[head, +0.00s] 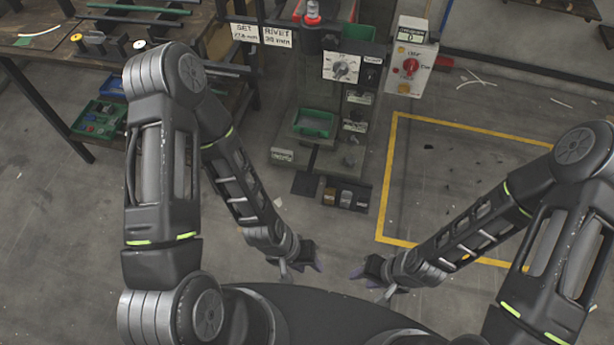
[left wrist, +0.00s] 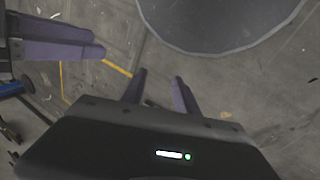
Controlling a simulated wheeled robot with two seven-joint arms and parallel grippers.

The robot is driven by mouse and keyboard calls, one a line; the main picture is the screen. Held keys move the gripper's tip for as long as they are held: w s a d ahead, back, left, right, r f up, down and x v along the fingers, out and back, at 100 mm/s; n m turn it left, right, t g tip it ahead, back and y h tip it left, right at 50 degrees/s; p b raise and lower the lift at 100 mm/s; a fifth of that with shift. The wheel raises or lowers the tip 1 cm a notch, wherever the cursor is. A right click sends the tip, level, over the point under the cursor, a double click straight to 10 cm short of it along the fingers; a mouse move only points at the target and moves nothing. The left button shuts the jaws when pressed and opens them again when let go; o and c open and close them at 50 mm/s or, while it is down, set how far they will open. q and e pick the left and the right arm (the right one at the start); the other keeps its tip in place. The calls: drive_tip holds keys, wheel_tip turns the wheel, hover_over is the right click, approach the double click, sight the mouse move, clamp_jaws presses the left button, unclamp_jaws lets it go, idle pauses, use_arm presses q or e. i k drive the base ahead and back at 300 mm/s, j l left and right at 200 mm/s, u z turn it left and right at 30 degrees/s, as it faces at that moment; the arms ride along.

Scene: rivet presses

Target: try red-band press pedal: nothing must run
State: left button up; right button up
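A control panel with a red switch (head: 410,66) stands right of the press. A bench (head: 120,55) with bins (head: 100,120) is at the left. A yellow floor outline (head: 384,175) encloses mostly clear floor at the right. Signs (head: 262,35) hang left of the press.

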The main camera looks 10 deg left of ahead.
sight(304, 184)
drive_tip(key=i+l+u, duration=0.15)
drive_tip(key=i+l, duration=0.15)
drive_tip(key=i+l+u, duration=0.15)
drive_tip(key=i+l, duration=0.15)
drive_tip(key=i+l+u, duration=0.1)
drive_tip(key=i+l, duration=0.15)
drive_tip(key=l, duration=0.25)
drive_tip(key=i+l+u, duration=0.15)
drive_tip(key=l, duration=0.25)
drive_tip(key=i, duration=0.1)
